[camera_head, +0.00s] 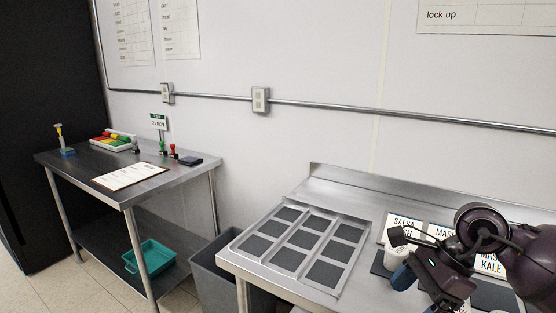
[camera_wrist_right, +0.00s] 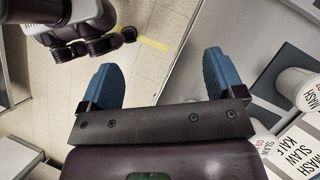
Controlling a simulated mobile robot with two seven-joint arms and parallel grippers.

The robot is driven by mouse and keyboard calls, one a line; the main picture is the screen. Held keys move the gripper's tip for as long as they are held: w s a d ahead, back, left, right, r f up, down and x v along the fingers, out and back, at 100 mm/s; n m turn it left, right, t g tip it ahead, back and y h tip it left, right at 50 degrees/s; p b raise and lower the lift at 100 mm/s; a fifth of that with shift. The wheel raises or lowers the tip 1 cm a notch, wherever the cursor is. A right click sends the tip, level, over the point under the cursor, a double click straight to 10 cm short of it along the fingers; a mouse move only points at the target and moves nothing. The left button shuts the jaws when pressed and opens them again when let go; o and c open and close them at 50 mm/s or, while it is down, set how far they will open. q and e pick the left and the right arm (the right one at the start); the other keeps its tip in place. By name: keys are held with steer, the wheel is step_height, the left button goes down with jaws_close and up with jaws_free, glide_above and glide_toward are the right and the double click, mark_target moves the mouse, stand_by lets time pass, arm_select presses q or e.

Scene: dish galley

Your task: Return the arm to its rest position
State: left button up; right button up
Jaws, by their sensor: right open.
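My right arm comes in from the right in the head view, over the right part of the steel counter (camera_head: 263,263). In the right wrist view my right gripper (camera_wrist_right: 160,78) is open, its two blue fingers wide apart. Nothing is between them, and the floor shows behind. White tubs (camera_wrist_right: 297,88) with printed labels stand to the right of the fingers, apart from them. My left gripper cannot be made out in either view.
A tray with dark square panels (camera_head: 334,272) lies on the counter left of my arm. Label cards (camera_head: 405,222) stand behind it. A grey bin (camera_head: 207,272) is beside the counter. A second table (camera_head: 188,174) holds a clipboard (camera_head: 130,176) and stamps, with a teal basket (camera_head: 158,252) below.

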steer(key=s+a+r+m+t+y, duration=0.2)
steer(key=a+m+t+y, duration=0.1)
steer(key=a+m+y, duration=0.25)
steer(key=s+a+r+m+t+y, duration=0.1)
steer(key=a+r+m+t+y, duration=0.2)
steer(key=a+m+y, duration=0.3)
steer(key=w+d+f+m+t+h, duration=0.25)
steer(key=d+m+t+h, duration=0.65)
steer(key=m+t, duration=0.85)
steer(key=s+d+f+m+g+h, duration=0.45)
steer(key=f+m, duration=0.25)
steer(key=m, duration=0.2)
steer(key=s+d+f+m+g+h, duration=0.35)
steer(key=f+m+g+h, duration=0.2)
steer(key=m, duration=0.35)
steer(key=s+a+f+m+g, duration=0.1)
steer(key=s+f+m+g, duration=0.2)
steer(key=s+f+g, duration=0.45)
steer(key=s+f+m+g, duration=0.3)
steer(key=s+f+m, duration=0.1)
steer(key=s, duration=0.7)
steer(key=w+f+n+t+y, duration=0.1)
steer(key=w+f+t, duration=0.6)
steer(key=w+t, duration=0.1)
steer(key=shift+w+a+f+y, duration=0.35)
steer(key=shift+w+f, duration=0.05)
